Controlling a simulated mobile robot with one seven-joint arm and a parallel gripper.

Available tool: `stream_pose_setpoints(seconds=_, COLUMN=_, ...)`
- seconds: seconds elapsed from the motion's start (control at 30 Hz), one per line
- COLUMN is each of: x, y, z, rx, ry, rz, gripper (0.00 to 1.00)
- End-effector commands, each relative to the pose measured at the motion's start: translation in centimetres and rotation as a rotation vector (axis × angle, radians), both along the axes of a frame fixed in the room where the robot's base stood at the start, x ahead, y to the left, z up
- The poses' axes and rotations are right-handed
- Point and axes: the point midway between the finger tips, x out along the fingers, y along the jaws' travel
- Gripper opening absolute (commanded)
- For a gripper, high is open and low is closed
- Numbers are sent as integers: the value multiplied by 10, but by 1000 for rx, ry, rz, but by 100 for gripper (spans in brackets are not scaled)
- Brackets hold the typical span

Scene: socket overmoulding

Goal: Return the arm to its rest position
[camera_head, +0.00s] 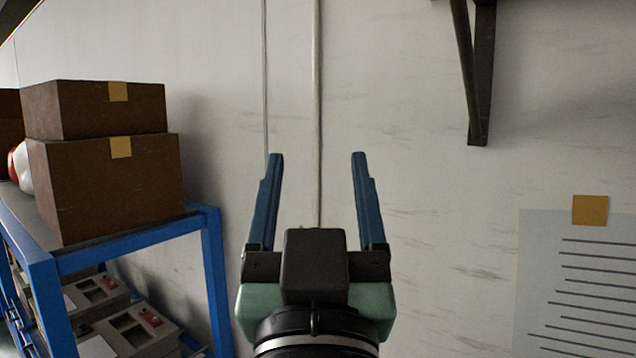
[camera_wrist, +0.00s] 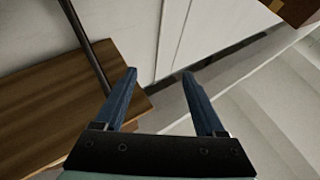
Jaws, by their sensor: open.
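My gripper (camera_head: 317,185) is raised in the middle of the head view, its two blue fingers pointing up in front of the pale wall. The fingers are wide apart with nothing between them. In the wrist view my gripper (camera_wrist: 160,90) also shows open and empty. There the fingers point toward a white panelled surface, and neither finger visibly holds anything.
A blue-framed rack (camera_head: 135,244) at left carries stacked brown boxes (camera_head: 108,188), with grey devices (camera_head: 135,325) below. A dark bracket (camera_head: 477,75) is on the wall at upper right, above a taped sheet (camera_head: 580,285). A brown wooden surface (camera_wrist: 50,105) is left in the wrist view.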

Motion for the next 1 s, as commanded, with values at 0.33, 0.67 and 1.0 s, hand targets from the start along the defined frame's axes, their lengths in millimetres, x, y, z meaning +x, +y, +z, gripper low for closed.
stream_pose_setpoints(seconds=0.33, x=-69, y=0, z=72, rx=6, ry=-297, rz=4, gripper=72)
stream_pose_setpoints(seconds=0.67, x=-67, y=0, z=61, rx=7, ry=-291, rz=6, gripper=72)
stream_pose_setpoints(seconds=1.0, x=-67, y=2, z=-11, rx=9, ry=-292, rz=17, gripper=72)
